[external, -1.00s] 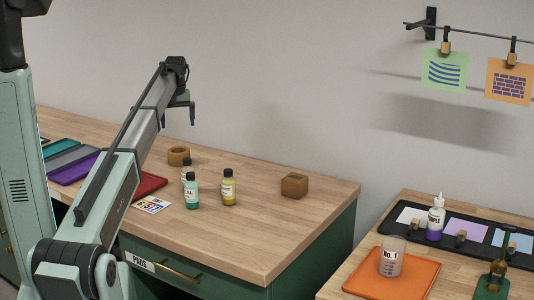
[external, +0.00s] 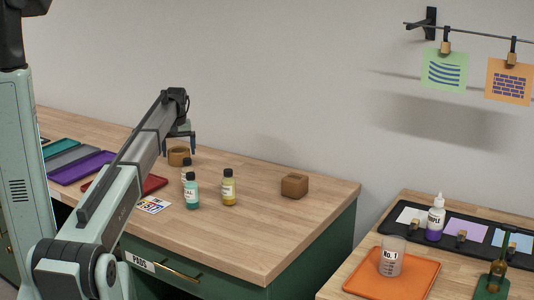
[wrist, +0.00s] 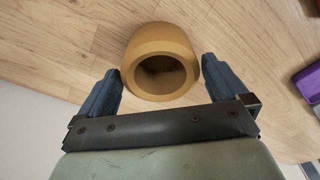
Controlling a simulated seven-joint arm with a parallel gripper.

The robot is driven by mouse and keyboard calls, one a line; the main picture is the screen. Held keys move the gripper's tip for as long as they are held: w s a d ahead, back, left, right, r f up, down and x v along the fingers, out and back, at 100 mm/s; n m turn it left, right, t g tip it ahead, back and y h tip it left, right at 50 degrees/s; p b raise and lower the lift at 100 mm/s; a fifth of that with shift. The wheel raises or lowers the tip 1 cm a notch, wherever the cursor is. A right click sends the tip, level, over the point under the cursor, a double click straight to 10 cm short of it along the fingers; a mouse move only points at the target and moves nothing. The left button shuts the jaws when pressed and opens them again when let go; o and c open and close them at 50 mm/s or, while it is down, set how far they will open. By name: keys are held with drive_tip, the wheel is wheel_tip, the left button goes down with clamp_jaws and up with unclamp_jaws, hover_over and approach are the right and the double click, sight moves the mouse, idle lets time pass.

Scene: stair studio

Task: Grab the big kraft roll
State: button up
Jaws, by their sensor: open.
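The kraft roll (external: 177,157) is a brown ring with a dark hollow core, standing on the wooden desk behind the small bottles. In the wrist view the roll (wrist: 178,48) shows its round opening between the fingers. My gripper (external: 184,149) is open and empty, just above and close to the roll in the external view. In the wrist view the fingers of my gripper (wrist: 161,82) lie on either side of the roll's near end. I cannot tell whether they touch it. Part of the roll is hidden behind my gripper in the external view.
Teal (external: 192,193) and yellow (external: 228,188) bottles stand in front of the roll, with another partly hidden behind the teal one. A brown block (external: 294,186) sits further right. Purple (external: 82,168) and red pads (external: 151,184) lie left. The desk's right side is mostly clear.

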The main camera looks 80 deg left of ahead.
wheel_tip(320, 180, down, 2)
drive_tip(key=shift+a+f, duration=0.15)
drive_tip(key=shift+f, duration=0.05)
drive_tip(key=c, duration=0.8)
drive_tip(key=shift+r, duration=0.1)
